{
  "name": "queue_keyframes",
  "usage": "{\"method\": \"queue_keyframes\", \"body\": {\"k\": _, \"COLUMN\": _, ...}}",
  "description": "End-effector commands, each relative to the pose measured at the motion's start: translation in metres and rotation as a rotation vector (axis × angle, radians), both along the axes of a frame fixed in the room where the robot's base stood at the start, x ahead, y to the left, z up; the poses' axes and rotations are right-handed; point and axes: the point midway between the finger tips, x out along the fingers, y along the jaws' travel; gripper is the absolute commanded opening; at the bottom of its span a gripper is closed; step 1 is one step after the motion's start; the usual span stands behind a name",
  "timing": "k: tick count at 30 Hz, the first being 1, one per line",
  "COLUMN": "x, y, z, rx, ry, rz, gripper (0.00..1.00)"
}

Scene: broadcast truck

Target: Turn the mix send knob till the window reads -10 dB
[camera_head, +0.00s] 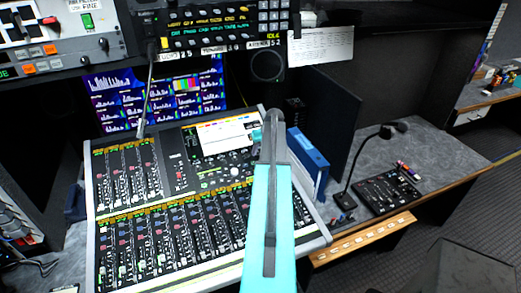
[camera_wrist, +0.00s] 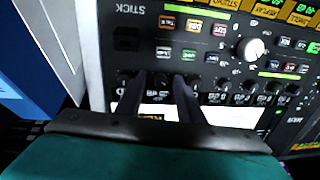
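The mixing console (camera_head: 165,268) stands ahead of me, with rows of faders and a control section at its upper right. I cannot read a dB value or tell which knob is the mix send. My gripper (camera_wrist: 157,85) is over the control section, its two dark fingers apart, near a row of small black knobs (camera_wrist: 222,84). The white knob is to the right of the fingers, apart from them. My arm hides part of the console in the head view.
A blue binder (camera_head: 307,160) stands right of the console. A gooseneck microphone (camera_head: 365,165) and a small black panel (camera_head: 388,193) are on the right desk. Screens (camera_head: 150,95) and rack units (camera_head: 215,25) stand behind. A thin gooseneck (camera_head: 147,95) hangs over the console's back.

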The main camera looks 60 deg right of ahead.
Motion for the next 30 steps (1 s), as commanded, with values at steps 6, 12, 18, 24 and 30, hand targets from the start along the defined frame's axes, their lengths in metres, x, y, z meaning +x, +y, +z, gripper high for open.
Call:
{"method": "queue_keyframes", "body": {"k": 6, "x": 0.0004, "y": 0.0003, "z": -0.0003, "rx": 0.000, "ry": 0.000, "rz": 0.001, "gripper": 0.34}}
{"method": "queue_keyframes", "body": {"k": 12, "x": 0.0005, "y": 0.0003, "z": -0.0002, "rx": 0.000, "ry": 0.000, "rz": 0.001, "gripper": 0.02}}
{"method": "queue_keyframes", "body": {"k": 18, "x": 0.0004, "y": -0.0017, "z": -0.0001, "rx": -0.002, "ry": -0.001, "rz": -0.002, "gripper": 0.00}}
{"method": "queue_keyframes", "body": {"k": 24, "x": 0.0002, "y": -0.0005, "z": -0.0010, "rx": 0.004, "ry": -0.006, "rz": -0.026, "gripper": 0.00}}
{"method": "queue_keyframes", "body": {"k": 30, "x": -0.0001, "y": -0.0001, "z": -0.0026, "rx": 0.027, "ry": -0.024, "rz": -0.093, "gripper": 0.00}}
